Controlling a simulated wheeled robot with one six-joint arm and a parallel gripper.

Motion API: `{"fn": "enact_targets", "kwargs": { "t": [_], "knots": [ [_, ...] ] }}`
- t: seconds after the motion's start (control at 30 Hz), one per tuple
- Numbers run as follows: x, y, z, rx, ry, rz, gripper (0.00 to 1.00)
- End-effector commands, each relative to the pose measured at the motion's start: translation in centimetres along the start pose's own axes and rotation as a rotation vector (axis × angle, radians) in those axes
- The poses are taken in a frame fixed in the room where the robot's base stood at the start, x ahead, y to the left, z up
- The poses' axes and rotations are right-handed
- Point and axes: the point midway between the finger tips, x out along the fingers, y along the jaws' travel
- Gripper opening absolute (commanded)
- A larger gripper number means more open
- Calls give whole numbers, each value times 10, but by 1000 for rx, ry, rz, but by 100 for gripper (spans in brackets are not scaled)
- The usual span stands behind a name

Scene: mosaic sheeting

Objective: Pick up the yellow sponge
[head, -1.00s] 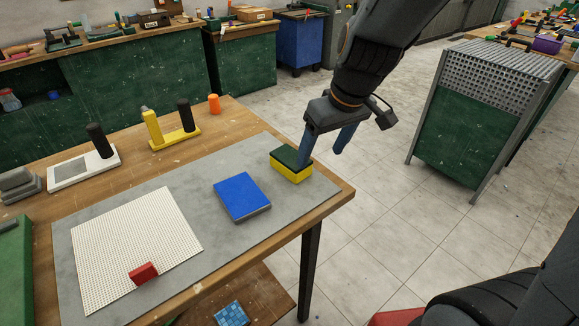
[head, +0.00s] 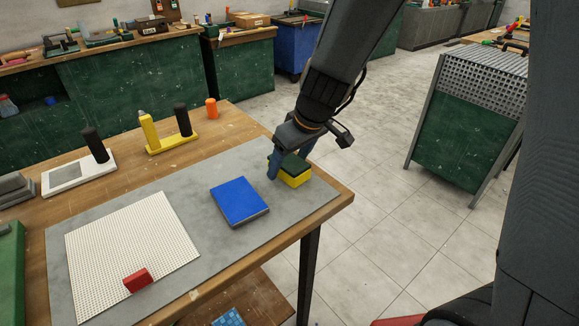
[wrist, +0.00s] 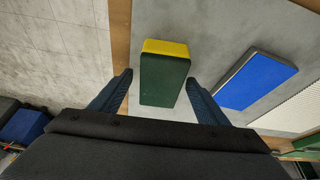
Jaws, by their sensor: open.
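The yellow sponge (head: 296,179) has a dark green top and lies on the grey mat near the table's right corner. In the wrist view the sponge (wrist: 165,75) lies between the two blue fingers, its green face toward the camera and its yellow side at the far end. My gripper (head: 287,168) is open around the sponge, with one finger on its left side in the head view. The other finger is largely hidden there. In the wrist view my gripper (wrist: 160,88) shows a gap on each side of the sponge.
A blue pad (head: 240,201) lies just left of the sponge. A white studded sheet (head: 130,245) with a red block (head: 138,280) is further left on the grey mat (head: 196,178). Yellow (head: 172,144) and white (head: 78,172) holders stand behind. The table edge is close on the right.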

Motion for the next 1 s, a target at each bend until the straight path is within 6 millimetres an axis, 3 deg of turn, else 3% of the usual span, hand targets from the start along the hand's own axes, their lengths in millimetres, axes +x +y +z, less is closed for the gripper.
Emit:
{"fn": "enact_targets", "kwargs": {
  "t": [0.9,1.0],
  "knots": [
    [6,0,1,-1,0,0,69],
    [6,0,1,-1,0,0,55]
  ]
}}
